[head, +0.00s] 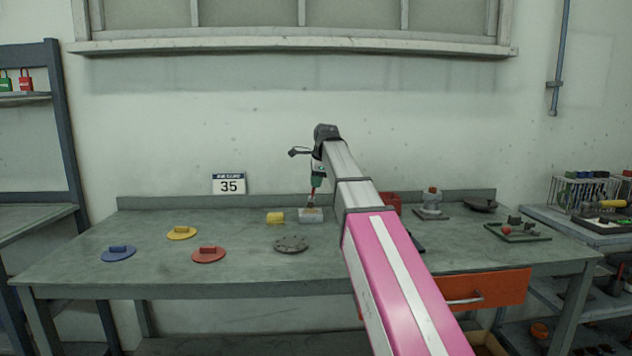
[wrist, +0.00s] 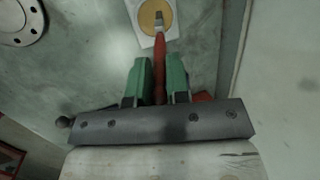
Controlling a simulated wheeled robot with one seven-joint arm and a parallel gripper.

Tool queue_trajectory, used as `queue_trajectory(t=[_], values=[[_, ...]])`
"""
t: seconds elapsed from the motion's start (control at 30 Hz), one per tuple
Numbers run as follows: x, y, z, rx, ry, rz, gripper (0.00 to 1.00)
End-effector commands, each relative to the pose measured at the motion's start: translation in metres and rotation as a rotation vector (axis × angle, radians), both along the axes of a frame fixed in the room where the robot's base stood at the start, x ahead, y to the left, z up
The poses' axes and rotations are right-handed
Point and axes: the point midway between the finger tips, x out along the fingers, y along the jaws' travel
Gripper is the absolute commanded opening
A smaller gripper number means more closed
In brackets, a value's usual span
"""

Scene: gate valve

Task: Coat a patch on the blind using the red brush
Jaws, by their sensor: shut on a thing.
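My gripper (head: 317,180) is shut on the red brush (wrist: 159,72), whose handle sits between the green fingers in the wrist view. The brush hangs roughly upright, bristles down, over a pale square dish (head: 311,216) at the back middle of the bench. In the wrist view the dish (wrist: 144,38) holds a round tan-yellow patch, and the bristle tip overlaps it; I cannot tell whether they touch. The grey round blind (head: 291,244) with bolt holes lies flat in front of the dish, slightly left. Part of the blind shows at the wrist view's upper left (wrist: 18,22).
A yellow block (head: 275,217) sits left of the dish. Blue (head: 118,253), yellow (head: 181,232) and red (head: 208,254) discs lie farther left. A red object (head: 390,201), a fitting (head: 432,205) and a green tray (head: 517,232) stand right. The bench front near the blind is clear.

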Motion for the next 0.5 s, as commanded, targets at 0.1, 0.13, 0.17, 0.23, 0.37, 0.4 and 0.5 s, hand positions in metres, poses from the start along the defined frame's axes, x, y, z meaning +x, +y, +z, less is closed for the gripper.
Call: queue_trajectory(t=[0.1, 0.13, 0.17, 0.23, 0.37, 0.4, 0.5], values=[[-0.0001, 0.0, 0.0, 0.0, 0.0, 0.0, 0.0], [0.0, 0.0, -0.0002, 0.0, 0.0, 0.0, 0.0], [0.0, 0.0, -0.0003, 0.0, 0.0, 0.0, 0.0], [-0.0001, 0.0, -0.0008, 0.0, 0.0, 0.0, 0.0], [-0.0001, 0.0, -0.002, 0.0, 0.0, 0.0, 0.0], [-0.0001, 0.0, -0.0025, 0.0, 0.0, 0.0, 0.0], [-0.0001, 0.0, -0.0035, 0.0, 0.0, 0.0, 0.0]])
